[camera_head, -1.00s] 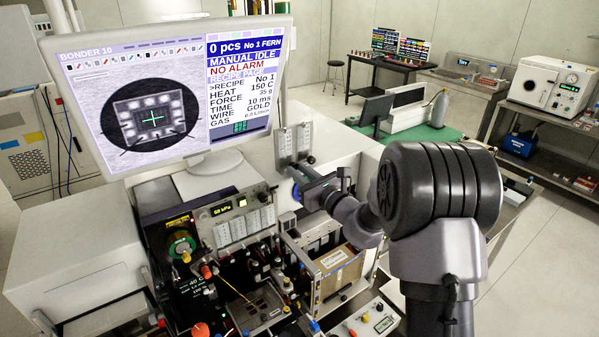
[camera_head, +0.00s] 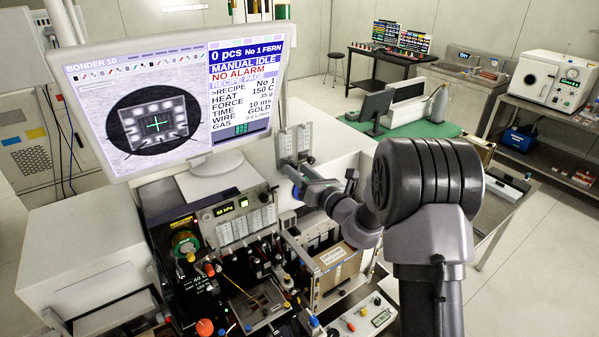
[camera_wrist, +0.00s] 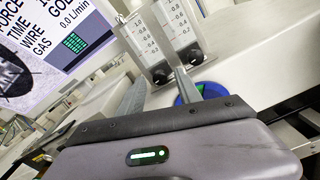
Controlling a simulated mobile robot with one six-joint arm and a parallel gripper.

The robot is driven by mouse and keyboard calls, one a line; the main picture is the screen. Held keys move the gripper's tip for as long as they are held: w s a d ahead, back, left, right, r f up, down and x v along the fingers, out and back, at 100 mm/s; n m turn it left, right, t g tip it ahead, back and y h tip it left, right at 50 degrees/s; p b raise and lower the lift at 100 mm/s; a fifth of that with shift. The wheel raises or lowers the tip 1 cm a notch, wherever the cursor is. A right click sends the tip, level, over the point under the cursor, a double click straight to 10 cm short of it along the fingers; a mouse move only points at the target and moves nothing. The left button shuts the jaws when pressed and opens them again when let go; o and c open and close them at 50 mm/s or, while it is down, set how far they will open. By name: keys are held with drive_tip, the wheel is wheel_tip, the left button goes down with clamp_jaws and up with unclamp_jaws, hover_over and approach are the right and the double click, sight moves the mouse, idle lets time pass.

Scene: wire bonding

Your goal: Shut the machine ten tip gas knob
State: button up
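The screen (camera_head: 185,95) of the machine reads BONDER 10; in the wrist view (camera_wrist: 60,45) its gas line reads 0.0 L/min. Two upright flow meters with marked scales, a left one (camera_head: 285,143) and a right one (camera_head: 303,139), stand right of the screen. They also show in the wrist view, left (camera_wrist: 146,42) and right (camera_wrist: 181,28). My gripper (camera_wrist: 158,78) is open, its two fingers apart just below the meters' lower ends. A small dark part shows between the fingertips; I cannot tell whether it is the gas knob or whether they touch it.
A blue round part (camera_wrist: 211,90) lies partly hidden behind my right finger. The white machine top (camera_wrist: 265,65) is clear to the right. A crowded bonder front (camera_head: 235,270) with coloured knobs and a brown box (camera_head: 335,262) lies below my arm.

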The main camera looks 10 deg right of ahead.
drive_tip(key=b+v, duration=0.1)
drive_tip(key=v, duration=1.6)
drive_tip(key=shift+s+b, duration=0.2)
drive_tip(key=shift+b, duration=0.15)
drive_tip(key=w+a+n+p, duration=0.1)
drive_tip(key=w+a+p, duration=0.1)
drive_tip(key=w+p, duration=0.3)
drive_tip(key=w+a+n+p, duration=0.2)
drive_tip(key=w+p, duration=0.4)
drive_tip(key=p, duration=0.3)
drive_tip(key=w+a+n+p, duration=0.2)
drive_tip(key=w+a+p, duration=0.1)
drive_tip(key=w+p, duration=0.3)
drive_tip(key=shift+w+a+r+p, duration=0.1)
drive_tip(key=shift+w+r+p, duration=0.05)
drive_tip(key=shift+p, duration=0.4)
drive_tip(key=shift+c, duration=0.2)
